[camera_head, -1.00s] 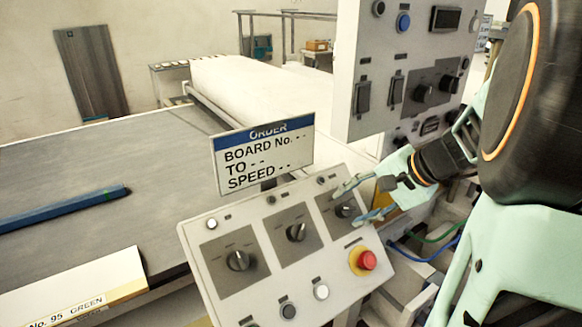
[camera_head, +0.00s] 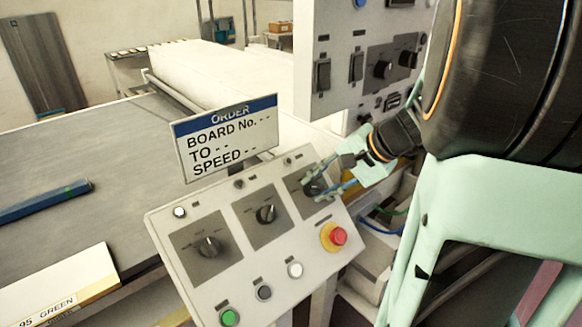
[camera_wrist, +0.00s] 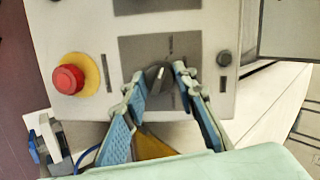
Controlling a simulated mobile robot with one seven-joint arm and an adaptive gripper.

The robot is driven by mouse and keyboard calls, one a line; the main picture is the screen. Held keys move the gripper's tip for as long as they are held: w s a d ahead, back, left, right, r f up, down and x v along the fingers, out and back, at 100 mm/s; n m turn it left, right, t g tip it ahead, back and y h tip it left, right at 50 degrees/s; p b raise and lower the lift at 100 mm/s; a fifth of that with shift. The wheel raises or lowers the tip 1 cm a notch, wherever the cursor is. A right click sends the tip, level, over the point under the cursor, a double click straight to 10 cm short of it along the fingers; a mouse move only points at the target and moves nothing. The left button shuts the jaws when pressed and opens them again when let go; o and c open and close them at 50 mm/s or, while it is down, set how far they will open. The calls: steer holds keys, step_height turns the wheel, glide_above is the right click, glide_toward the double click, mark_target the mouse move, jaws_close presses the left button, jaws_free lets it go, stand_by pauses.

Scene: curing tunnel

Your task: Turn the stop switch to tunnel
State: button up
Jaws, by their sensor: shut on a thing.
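A tilted grey control panel (camera_head: 219,282) carries three rotary switches in a row, on dark plates. My gripper (camera_head: 314,183) is at the right-hand rotary switch, with one finger on each side of its black knob. In the wrist view the knob (camera_wrist: 157,80) stands between the fingertips of my gripper (camera_wrist: 158,76), its pale pointer mark near upright. The fingers are shut on this knob. The middle switch (camera_head: 266,214) and left switch (camera_head: 208,246) are free. The small labels are too blurred to read.
A red stop button on a yellow ring (camera_head: 334,236) sits just below the gripped switch. A green button (camera_head: 229,317) is at the panel's lower edge. An order sign (camera_head: 226,138) reading "BOARD No. - -, TO - -, SPEED - -" stands behind the panel. An upright switch box (camera_head: 345,100) rises behind.

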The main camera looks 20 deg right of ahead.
steer(key=shift+m, duration=0.3)
steer(key=m, duration=0.3)
steer(key=shift+m+t, duration=0.3)
steer(key=shift+m, duration=0.1)
steer(key=m+t, duration=0.1)
steer(key=m, duration=0.3)
steer(key=shift+s+f+m+y, duration=0.1)
steer(key=shift+m+y, duration=0.2)
steer(key=m+p, duration=0.1)
steer(key=m, duration=0.3)
steer(key=shift+m+t, duration=0.3)
steer(key=shift+t, duration=0.1)
steer(key=m+p, duration=0.1)
steer(key=m, duration=0.3)
steer(key=shift+s+f+t+p, duration=0.1)
steer(key=shift+t+p, duration=0.2)
steer(key=shift+t, duration=0.1)
steer(key=shift+m, duration=0.4)
steer(key=o, duration=1.2)
steer(key=shift+c, duration=0.2)
